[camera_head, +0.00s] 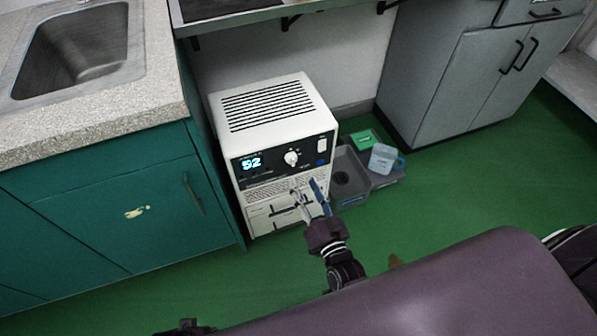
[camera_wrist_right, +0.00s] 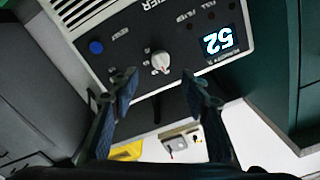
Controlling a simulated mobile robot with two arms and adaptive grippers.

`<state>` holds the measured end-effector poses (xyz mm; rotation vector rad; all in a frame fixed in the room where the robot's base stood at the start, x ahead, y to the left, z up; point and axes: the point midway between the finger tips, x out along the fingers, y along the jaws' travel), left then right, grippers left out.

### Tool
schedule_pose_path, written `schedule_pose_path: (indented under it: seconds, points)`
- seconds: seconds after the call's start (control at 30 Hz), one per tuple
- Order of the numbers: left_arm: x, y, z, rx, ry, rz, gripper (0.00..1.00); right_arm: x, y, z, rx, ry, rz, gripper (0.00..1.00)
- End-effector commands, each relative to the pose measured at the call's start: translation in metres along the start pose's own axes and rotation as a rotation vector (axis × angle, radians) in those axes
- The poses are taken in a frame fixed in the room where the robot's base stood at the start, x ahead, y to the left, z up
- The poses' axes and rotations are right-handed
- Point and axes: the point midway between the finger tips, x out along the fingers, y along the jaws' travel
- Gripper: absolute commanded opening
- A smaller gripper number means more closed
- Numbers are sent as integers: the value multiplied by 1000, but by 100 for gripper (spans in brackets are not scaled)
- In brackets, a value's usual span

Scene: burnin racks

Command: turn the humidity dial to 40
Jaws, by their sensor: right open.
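The white dehumidifier (camera_head: 268,103) stands on the green floor against the wall. Its dark panel holds a white round humidity dial (camera_head: 291,158), a blue lit display (camera_head: 251,163) reading 52, and a blue button (camera_head: 320,162). In the right wrist view the dial (camera_wrist_right: 160,61) lies just beyond the fingertips, roughly midway between them, with the display (camera_wrist_right: 219,41) to its right. My right gripper (camera_head: 309,186) is open and empty, in front of the unit and below the dial; the wrist view shows its two fingers (camera_wrist_right: 158,80) spread apart, not touching the dial.
A teal cabinet (camera_head: 110,195) with a sink (camera_head: 75,45) stands close on the left. A grey cabinet (camera_head: 440,75) stands behind. Green floor is free at right.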

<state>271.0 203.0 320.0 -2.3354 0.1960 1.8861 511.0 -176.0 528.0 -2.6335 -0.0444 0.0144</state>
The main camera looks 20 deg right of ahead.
Motion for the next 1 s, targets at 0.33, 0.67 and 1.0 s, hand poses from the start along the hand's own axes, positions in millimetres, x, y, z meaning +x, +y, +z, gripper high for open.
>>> schedule_pose_path:
  seconds: [0.33, 0.67, 1.0]
  points:
    - [0, 0, 0, 0, 0, -1, 26, -37, 0, 0, 0, 1, -1, 42]
    - [0, 0, 0, 0, 0, -1, 26, -37, 0, 0, 0, 0, -1, 42]
    - [-7, -1, -4, 0, 4, -1, 26, -34, -3, 3, -14, -39, -1, 42]
